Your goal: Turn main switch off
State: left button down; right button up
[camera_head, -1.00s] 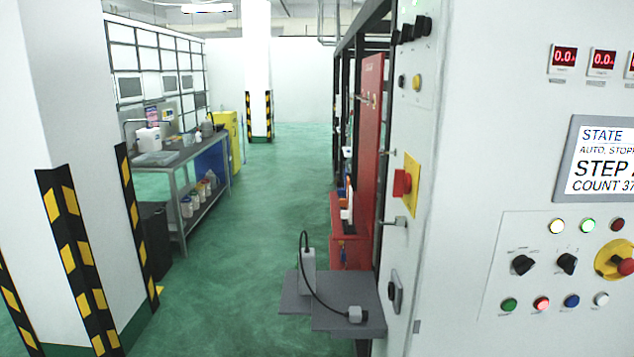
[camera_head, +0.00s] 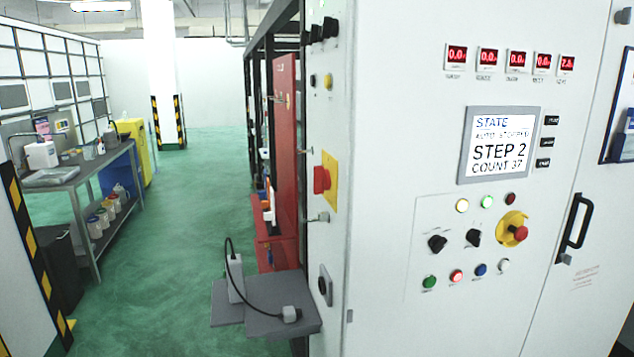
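The main switch (camera_head: 321,180) is a red rotary handle on a yellow plate, on the narrow left side face of the light grey control cabinet (camera_head: 385,150). I see it at a steep angle, so its exact handle position is hard to tell. The cabinet front has a display (camera_head: 499,145) reading "STATE, AUTO, STOPPED, STEP 2, COUNT 37". A red emergency stop button (camera_head: 520,233) on a yellow ring sits below the display. Neither of my grippers is in view.
A grey shelf (camera_head: 280,318) with a cabled device (camera_head: 236,278) juts out left below the switch. A striped pillar (camera_head: 32,240) and a workbench (camera_head: 75,180) stand at the left. Green floor (camera_head: 185,220) between them is clear. The cabinet door has a black handle (camera_head: 575,222).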

aim_at(322, 180)
jog(key=i+j+z, duration=0.85)
jog(key=j, duration=0.2)
